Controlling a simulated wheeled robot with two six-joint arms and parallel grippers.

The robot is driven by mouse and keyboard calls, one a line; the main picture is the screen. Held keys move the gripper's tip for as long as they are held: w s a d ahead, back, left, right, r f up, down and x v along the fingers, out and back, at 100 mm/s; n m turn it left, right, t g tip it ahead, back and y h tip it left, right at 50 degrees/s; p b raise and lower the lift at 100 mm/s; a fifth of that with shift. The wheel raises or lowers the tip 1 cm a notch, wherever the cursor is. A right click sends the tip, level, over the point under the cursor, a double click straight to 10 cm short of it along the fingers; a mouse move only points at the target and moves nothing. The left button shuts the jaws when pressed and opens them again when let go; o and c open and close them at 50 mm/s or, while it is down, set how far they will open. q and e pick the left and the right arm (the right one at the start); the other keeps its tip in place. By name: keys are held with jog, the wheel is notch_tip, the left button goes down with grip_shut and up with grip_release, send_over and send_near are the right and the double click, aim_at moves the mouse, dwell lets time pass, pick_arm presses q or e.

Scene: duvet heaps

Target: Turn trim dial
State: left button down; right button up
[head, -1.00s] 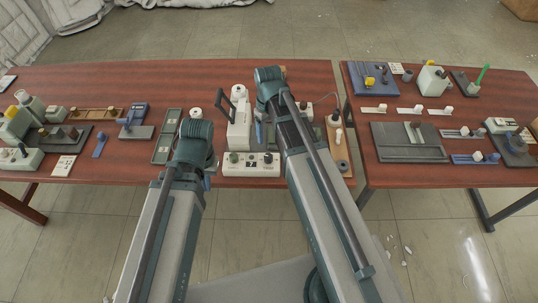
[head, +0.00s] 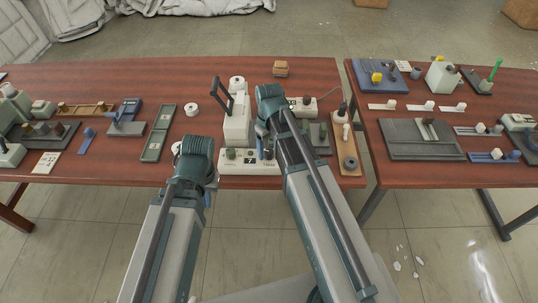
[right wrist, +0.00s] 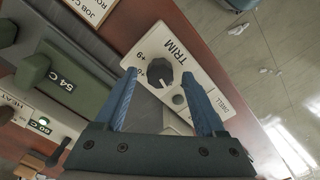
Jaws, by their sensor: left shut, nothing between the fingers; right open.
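The trim dial (right wrist: 160,73) is a dark round knob on a white plate (right wrist: 190,50) marked TRIM, seen in the right wrist view. My right gripper (right wrist: 160,76) is open, with one blue finger on each side of the dial in the picture. I cannot tell whether the fingers touch it. In the head view my right gripper (head: 263,142) is over the right part of a white panel (head: 250,168), where my arm partly hides things. My left gripper (head: 207,196) is shut and empty, mostly hidden behind its arm, near the table's front edge.
In the right wrist view a green block (right wrist: 62,82) marked 54 C lies left of the trim plate. In the head view a white box (head: 237,128) with a dark handle stands behind the panel. A wooden board (head: 346,150) is to the right. A gap separates the two tables.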

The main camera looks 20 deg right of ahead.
jog(key=shift+f, duration=0.2)
grip_shut()
dwell(0.3)
jog(key=m, duration=0.4)
jog(key=shift+m, duration=0.4)
jog(key=m, duration=0.5)
jog(key=shift+m, duration=0.3)
jog(key=m, duration=0.9)
jog(key=shift+m, duration=0.3)
